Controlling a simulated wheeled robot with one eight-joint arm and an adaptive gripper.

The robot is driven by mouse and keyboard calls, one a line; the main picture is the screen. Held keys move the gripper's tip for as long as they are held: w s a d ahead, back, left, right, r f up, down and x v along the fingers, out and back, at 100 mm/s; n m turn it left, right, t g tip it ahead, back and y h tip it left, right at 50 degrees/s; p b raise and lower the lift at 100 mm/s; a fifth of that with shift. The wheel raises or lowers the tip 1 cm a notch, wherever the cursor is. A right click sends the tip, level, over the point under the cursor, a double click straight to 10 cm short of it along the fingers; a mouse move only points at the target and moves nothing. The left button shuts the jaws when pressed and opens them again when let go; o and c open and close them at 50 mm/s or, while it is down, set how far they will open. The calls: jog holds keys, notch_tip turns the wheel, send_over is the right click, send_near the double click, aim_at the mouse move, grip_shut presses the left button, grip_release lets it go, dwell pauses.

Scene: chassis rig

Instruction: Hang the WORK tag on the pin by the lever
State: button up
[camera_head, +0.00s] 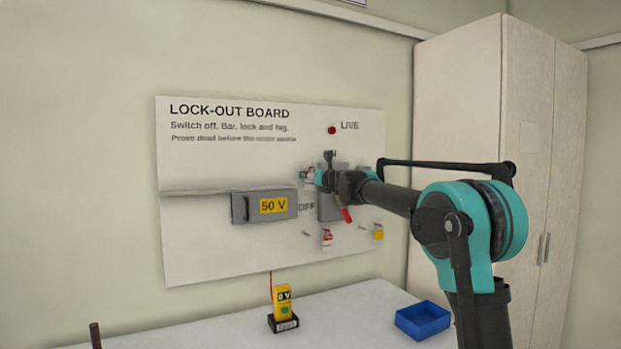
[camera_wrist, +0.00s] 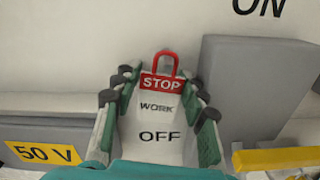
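The WORK tag (camera_wrist: 158,108) is white with a red STOP band and a red loop on top. It sits between both fingers of my gripper (camera_wrist: 160,95), which appear shut on its sides, loop pointing up. Large OFF lettering shows below WORK; I cannot tell whether it is on the tag or the board. In the head view my gripper (camera_head: 312,177) is in front of the board, left of the grey switch box (camera_head: 330,207). The red-ended lever (camera_head: 346,214) points down there. The pin by the lever cannot be made out behind my arm.
The 50 V box (camera_head: 264,207) is left of my gripper. A red-and-white item (camera_head: 326,238) and a yellow one (camera_head: 378,233) hang lower on the board (camera_head: 215,245). A yellow bar (camera_wrist: 280,158) lies right of my gripper. A yellow meter (camera_head: 283,300) and blue tray (camera_head: 423,320) stand below.

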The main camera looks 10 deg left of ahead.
jog(key=o, duration=0.3)
jog(key=shift+d, duration=0.1)
jog(key=v, duration=1.1)
jog(key=s+d+f+n+g+h, duration=0.15)
jog(key=s+d+f+n, duration=0.25)
jog(key=s+f+n, duration=0.45)
jog(key=s+d+f+n+g+h, duration=0.1)
jog(key=s+d+f+n+g, duration=0.4)
jog(key=f, duration=0.7)
jog(key=s+d+f+n+h, duration=0.1)
jog(key=s+d+f+n, duration=0.1)
jog(key=s+f+n, duration=0.75)
jog(key=s+d+f+n+g+h, duration=0.1)
jog(key=s+d+f+n+h, duration=0.1)
jog(key=s+d+f, duration=0.3)
jog(key=s+d+f+n+g+h, duration=0.2)
jog(key=s+d+f+n, duration=0.1)
jog(key=s+d+f, duration=0.3)
jog(key=s+d+f+n+g+h, duration=0.1)
jog(key=s+d+f+n+h, duration=0.1)
jog(key=s+d+f, duration=0.4)
jog(key=shift+s+d+f+n+h, duration=0.1)
jog(key=shift+s+f+n, duration=0.15)
jog(key=shift+s+f, duration=0.5)
jog(key=shift+s+d+f+n+h, duration=0.1)
jog(key=shift+s+f+n, duration=0.3)
jog(key=shift+f, duration=0.65)
jog(key=shift+s+f+n+h, duration=0.1)
jog(key=shift+s+f+n, duration=0.05)
jog(key=shift+s+f, duration=0.65)
